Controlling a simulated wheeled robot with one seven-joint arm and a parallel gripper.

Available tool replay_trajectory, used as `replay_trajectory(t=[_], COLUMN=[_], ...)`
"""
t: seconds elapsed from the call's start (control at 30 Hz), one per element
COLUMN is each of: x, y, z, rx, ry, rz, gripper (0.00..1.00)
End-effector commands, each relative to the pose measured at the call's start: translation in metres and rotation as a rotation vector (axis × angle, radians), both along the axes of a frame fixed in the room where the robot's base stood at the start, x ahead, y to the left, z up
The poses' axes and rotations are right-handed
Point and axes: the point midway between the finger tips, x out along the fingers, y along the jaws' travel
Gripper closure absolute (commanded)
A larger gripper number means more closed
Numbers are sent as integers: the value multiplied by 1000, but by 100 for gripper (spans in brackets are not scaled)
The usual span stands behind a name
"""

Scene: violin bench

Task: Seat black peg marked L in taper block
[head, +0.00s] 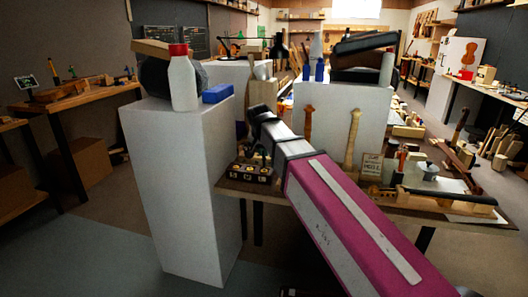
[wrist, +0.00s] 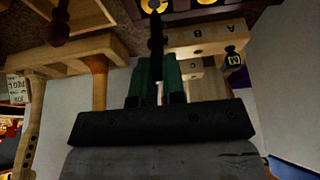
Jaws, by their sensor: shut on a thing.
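My gripper (wrist: 155,78) has green fingers shut on a slim black peg (wrist: 155,32); the letter on the peg cannot be read. The peg points toward a dark block with brass-ringed holes (wrist: 207,3) at the top edge of the wrist view. I cannot tell whether the peg touches it. In the head view the dark block (head: 250,172) sits on the bench's left end, below the end of my arm, and the fingers are hard to make out there. A pale wooden block marked A and B (wrist: 205,38) is right of the peg, with a black piece marked M (wrist: 233,58) at its side.
A white pedestal (head: 180,190) stands close left of the bench, carrying a white bottle (head: 183,82) and a blue box (head: 217,93). A sign card (head: 371,165), violin necks (head: 353,135) and tools crowd the bench (head: 400,208) to the right.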

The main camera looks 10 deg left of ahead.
Motion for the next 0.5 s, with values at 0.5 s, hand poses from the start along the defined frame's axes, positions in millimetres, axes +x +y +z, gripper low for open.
replay_trajectory(t=[0.5], x=[0], y=[0], z=[-7], rx=[0], ry=[0], rz=[0], gripper=[100])
